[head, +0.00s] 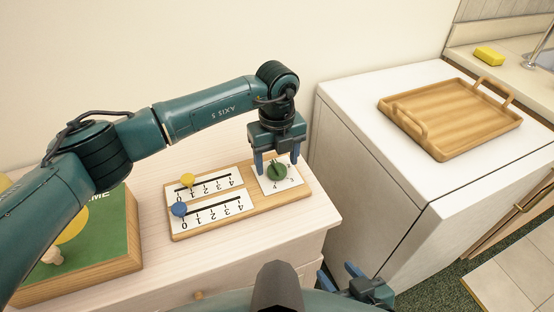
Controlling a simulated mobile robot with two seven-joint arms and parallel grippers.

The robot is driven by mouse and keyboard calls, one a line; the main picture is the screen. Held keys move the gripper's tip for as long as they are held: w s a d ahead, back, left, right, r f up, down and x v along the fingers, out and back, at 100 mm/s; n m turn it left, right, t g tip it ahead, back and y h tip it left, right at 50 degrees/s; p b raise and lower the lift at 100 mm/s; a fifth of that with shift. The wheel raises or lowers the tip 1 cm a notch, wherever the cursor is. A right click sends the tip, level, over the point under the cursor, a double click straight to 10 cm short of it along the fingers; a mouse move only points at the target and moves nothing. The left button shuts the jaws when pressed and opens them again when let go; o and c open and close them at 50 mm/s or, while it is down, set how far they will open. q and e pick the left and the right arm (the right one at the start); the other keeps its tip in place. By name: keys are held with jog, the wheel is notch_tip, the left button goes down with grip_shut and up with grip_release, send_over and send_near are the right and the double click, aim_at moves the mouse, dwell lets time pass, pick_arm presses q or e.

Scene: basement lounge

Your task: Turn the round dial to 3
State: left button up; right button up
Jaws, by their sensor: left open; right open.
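The round green dial (277,172) sits on a white card at the right end of a wooden board (223,224). The numbers around the dial are too small to read surely, and part of the card is hidden by my gripper. My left gripper (277,165) is open over the dial, with its blue fingers on either side of it. I cannot tell whether the fingers touch the dial. My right gripper (340,274) is open and empty at the bottom of the view, low in front of the dresser.
A yellow slider knob (187,180) and a blue slider knob (179,209) sit on numbered scales left of the dial. A green-topped box (112,225) stands at the left. A wooden tray (455,120) rests on the white cabinet (356,100). A yellow sponge (489,56) lies by the sink.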

pick_arm(q)
jog(key=shift+f, duration=0.5)
jog(key=c, duration=1)
jog(key=shift+o, duration=0.2)
